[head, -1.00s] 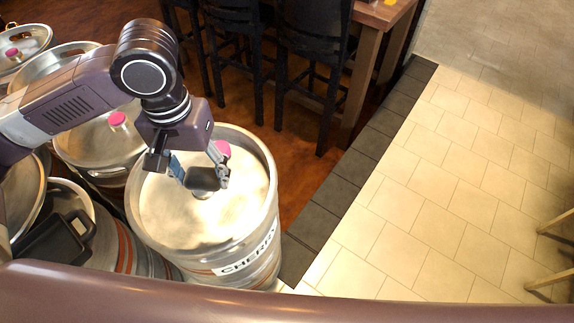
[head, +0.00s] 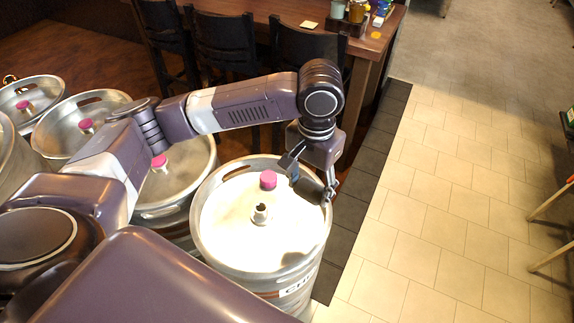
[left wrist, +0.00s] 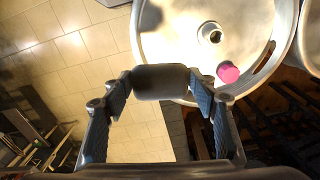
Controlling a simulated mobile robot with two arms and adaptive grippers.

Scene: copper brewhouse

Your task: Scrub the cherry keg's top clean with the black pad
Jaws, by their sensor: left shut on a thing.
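The cherry keg (head: 207,245) stands upright, its label (head: 298,284) partly cut off by its curve. Its pale metal top (head: 235,205) has a central valve (head: 261,213) and a pink cap (head: 268,180) near the back rim. A dark patch (head: 292,259) lies at the top's front right; I cannot tell if it is shadow or grime. My left gripper (head: 310,188) is shut on the black pad (left wrist: 160,82), over the right side of the keg top. In the left wrist view the pad overlaps the keg's rim; contact is unclear. My right gripper is not in view.
Several other kegs with pink caps (head: 160,162) crowd the left. Dark chairs (head: 222,45) and a wooden table (head: 375,45) stand behind. Pale floor tiles (head: 440,220) on the right are open, edged by a dark tile strip (head: 375,155).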

